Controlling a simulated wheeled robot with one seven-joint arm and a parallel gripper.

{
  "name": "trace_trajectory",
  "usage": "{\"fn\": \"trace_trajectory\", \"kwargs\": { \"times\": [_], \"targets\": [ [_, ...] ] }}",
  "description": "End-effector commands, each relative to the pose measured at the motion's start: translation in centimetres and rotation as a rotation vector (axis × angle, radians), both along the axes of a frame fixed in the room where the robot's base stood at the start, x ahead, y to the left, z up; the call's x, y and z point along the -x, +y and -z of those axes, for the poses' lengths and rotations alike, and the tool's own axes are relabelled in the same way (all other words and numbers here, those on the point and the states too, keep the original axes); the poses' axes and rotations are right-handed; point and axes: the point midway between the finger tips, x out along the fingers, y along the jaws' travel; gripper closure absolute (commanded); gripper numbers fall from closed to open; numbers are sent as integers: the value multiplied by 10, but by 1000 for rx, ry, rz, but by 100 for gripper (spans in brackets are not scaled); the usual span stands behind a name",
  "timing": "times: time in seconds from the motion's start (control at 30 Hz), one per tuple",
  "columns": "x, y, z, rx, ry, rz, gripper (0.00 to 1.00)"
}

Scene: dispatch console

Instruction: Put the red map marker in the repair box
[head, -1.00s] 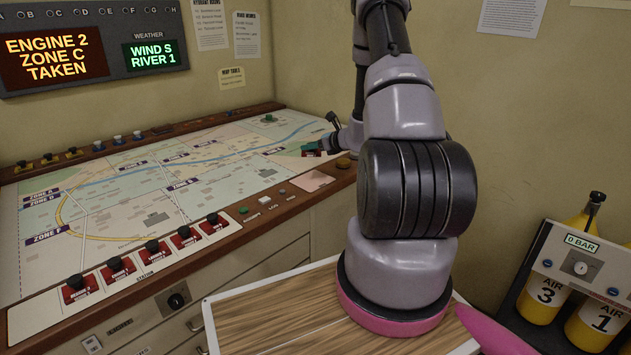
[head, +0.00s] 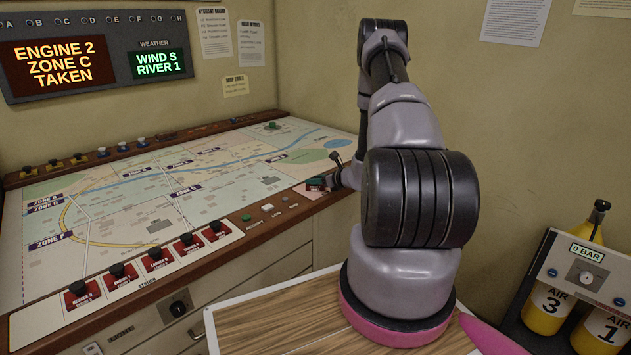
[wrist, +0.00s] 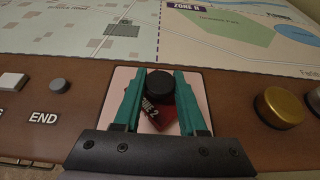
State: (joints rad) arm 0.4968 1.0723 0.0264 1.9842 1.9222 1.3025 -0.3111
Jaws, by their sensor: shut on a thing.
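My gripper (wrist: 158,105) has its teal fingers shut on a red map marker (wrist: 160,121) with a black knob (wrist: 160,86). The marker's label reads in part "INE 2". In the wrist view the marker is over a pale pink square (wrist: 191,78) set in the console's wooden front rim; I cannot tell whether it touches the square. In the head view my gripper (head: 318,183) is at the same square, to the right of the small buttons. No readable label shows the square to be the repair box.
Several red markers with black knobs stand in the station row (head: 156,259) at the front left. In the wrist view a white button (wrist: 12,82) and a dark END button (wrist: 59,86) are left of the square, and a brass knob (wrist: 280,108) is to its right.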

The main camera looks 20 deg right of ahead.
Motion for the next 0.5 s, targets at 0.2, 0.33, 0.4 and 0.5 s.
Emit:
{"fn": "trace_trajectory", "kwargs": {
  "times": [0.2, 0.33, 0.4, 0.5],
  "targets": [
    [0, 0, 3, 1, 1, 0, 32],
    [0, 0, 3, 0, 1, 0, 29],
    [0, 0, 3, 0, 1, 0, 29],
    [0, 0, 3, 0, 1, 0, 29]
  ]
}}
